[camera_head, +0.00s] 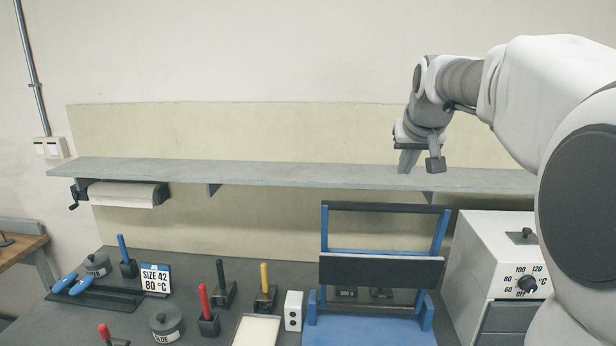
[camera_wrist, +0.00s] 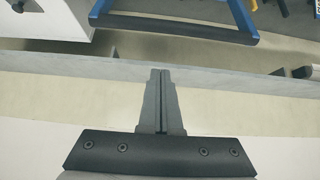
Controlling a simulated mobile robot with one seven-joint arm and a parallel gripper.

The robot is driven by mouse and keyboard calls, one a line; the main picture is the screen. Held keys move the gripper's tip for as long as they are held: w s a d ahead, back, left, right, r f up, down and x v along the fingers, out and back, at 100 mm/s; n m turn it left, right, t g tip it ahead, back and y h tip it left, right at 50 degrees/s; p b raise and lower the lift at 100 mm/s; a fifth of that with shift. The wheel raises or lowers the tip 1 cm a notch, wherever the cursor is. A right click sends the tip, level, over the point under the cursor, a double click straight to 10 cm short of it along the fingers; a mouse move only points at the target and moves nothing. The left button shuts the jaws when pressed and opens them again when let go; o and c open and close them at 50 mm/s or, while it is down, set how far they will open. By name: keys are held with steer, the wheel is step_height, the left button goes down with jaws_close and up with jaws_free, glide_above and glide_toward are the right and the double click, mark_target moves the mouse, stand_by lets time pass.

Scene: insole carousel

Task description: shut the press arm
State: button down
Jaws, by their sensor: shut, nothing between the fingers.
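The press (camera_head: 368,332) is a blue frame standing on the bench right of centre in the head view. Its press arm (camera_head: 386,207) is raised, with two blue side bars and a dark crossbar at the top. A wide dark plate (camera_head: 381,271) spans the bars lower down. The arm's dark crossbar also shows in the wrist view (camera_wrist: 172,27), at the top. My gripper (camera_head: 408,168) is shut and empty. It appears above and behind the crossbar, close to the wall shelf. The closed fingers show in the wrist view (camera_wrist: 161,88), apart from the crossbar.
The grey wall shelf (camera_head: 290,174) runs behind the press. A white oven (camera_head: 490,255) with a dial stands close on the right. A white block (camera_head: 293,311), a pale tray (camera_head: 257,331) and several coloured-handled tools stand to the left. Above the shelf is free room.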

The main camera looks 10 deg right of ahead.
steer(key=w+f, duration=0.1)
steer(key=f, duration=0.1)
steer(key=w+d+f+p, duration=0.1)
steer(key=f, duration=0.2)
steer(key=w+f+p, duration=0.1)
steer(key=f, duration=0.2)
steer(key=shift+w+d+f, duration=0.2)
steer(key=shift+w, duration=0.2)
steer(key=shift+f, duration=0.15)
stand_by(0.4)
